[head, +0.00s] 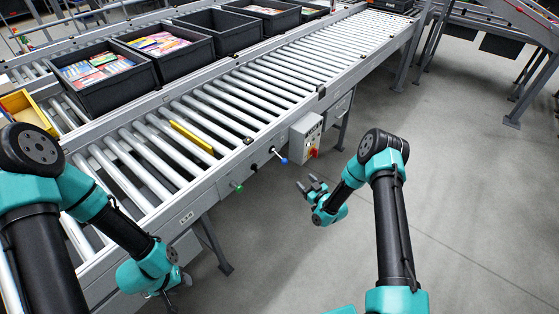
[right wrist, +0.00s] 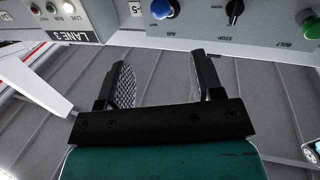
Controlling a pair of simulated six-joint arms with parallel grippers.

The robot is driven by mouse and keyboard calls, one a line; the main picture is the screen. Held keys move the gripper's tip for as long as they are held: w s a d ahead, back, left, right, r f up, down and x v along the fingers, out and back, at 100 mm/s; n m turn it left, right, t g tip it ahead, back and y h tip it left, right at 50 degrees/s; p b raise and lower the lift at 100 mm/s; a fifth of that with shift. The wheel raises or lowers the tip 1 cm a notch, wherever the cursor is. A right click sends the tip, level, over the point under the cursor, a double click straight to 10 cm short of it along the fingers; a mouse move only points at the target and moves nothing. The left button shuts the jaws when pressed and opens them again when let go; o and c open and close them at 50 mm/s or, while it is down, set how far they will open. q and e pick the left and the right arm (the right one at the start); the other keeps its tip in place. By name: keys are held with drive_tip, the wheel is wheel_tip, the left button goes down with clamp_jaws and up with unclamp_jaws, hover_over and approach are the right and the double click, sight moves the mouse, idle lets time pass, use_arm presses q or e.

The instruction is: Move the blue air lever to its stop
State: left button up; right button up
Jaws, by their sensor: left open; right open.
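The blue air lever (head: 283,160) sticks out from the side rail of the roller conveyor in the head view. Its round blue knob (right wrist: 161,9) also shows at the top of the right wrist view, beyond the fingers. My right gripper (head: 308,186) is open and empty, below and right of the lever in the head view, apart from it. In the right wrist view its two fingers (right wrist: 163,75) are spread, with grey floor between them. My left gripper (head: 176,287) is low at the left, away from the lever, mostly hidden by its own wrist.
Left of the lever on the rail are a black switch (head: 253,167) and a green knob (head: 237,186). A grey control box (head: 305,138) hangs close to its right. Black crates (head: 105,72) stand behind the rollers. The floor right of the conveyor is clear.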

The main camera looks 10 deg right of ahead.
sight(282, 159)
drive_tip(key=shift+w, duration=0.1)
drive_tip(key=x, duration=1.7)
drive_tip(key=shift+w, duration=0.15)
drive_tip(key=c, duration=0.9)
